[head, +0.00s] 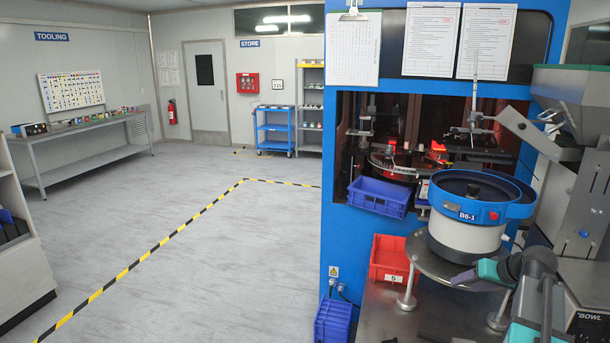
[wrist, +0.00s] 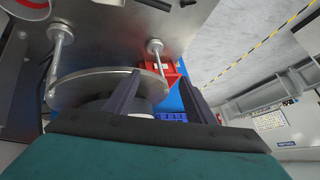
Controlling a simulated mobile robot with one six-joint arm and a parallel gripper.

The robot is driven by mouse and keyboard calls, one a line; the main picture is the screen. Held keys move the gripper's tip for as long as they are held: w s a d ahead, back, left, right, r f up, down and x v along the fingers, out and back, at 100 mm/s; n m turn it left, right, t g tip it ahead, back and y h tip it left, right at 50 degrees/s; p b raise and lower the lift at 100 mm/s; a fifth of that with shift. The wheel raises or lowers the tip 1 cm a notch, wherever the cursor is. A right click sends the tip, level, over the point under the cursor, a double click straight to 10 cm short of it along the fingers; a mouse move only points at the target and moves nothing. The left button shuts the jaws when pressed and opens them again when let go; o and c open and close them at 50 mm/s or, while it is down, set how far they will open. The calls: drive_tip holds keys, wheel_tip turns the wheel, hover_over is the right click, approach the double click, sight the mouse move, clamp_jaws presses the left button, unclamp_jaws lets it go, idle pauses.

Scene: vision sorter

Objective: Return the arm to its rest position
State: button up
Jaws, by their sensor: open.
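My arm (head: 535,285), grey with teal parts, shows at the lower right of the head view, in front of the bowl feeder's stand. My gripper (wrist: 158,90) shows in the wrist view with its two dark fingers spread apart and nothing between them. Beyond the fingers are the round metal plate (wrist: 85,88) of the stand and the red bin (wrist: 172,78).
The blue bowl feeder marked B6-1 (head: 468,213) stands close beside my arm. A red bin (head: 388,262) and blue bins (head: 378,196) are left of it, by the blue machine cabinet (head: 343,160). The grey floor (head: 200,270) at left is clear.

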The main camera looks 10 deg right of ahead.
drive_tip(key=s+a+f+g+b, duration=0.25)
drive_tip(key=a+f, duration=0.55)
drive_tip(key=f, duration=0.5)
drive_tip(key=s+a+f+g+y+b, duration=0.1)
drive_tip(key=s+a+f+g+b, duration=0.15)
drive_tip(key=a+f, duration=0.9)
drive_tip(key=s+a+f+g+b, duration=0.2)
drive_tip(key=s+a+f, duration=0.3)
drive_tip(key=f, duration=1.1)
drive_tip(key=s+a+f+n+g+h+b, duration=0.1)
drive_tip(key=s+a+f, duration=0.3)
drive_tip(key=s+f, duration=0.4)
drive_tip(key=s+a+f+n+g+h+b, duration=0.1)
drive_tip(key=s+a+f+g+b, duration=0.2)
drive_tip(key=s+f, duration=0.5)
drive_tip(key=s+a+f+n+g+b, duration=0.1)
drive_tip(key=s+a+f+g+b, duration=0.1)
drive_tip(key=s+a+f, duration=0.4)
drive_tip(key=s+f+b, duration=0.1)
drive_tip(key=s+f, duration=0.1)
drive_tip(key=s, duration=0.1)
drive_tip(key=shift+s+a+f+h, duration=0.2)
drive_tip(key=shift+s+a+h, duration=0.15)
drive_tip(key=shift+s+h, duration=0.05)
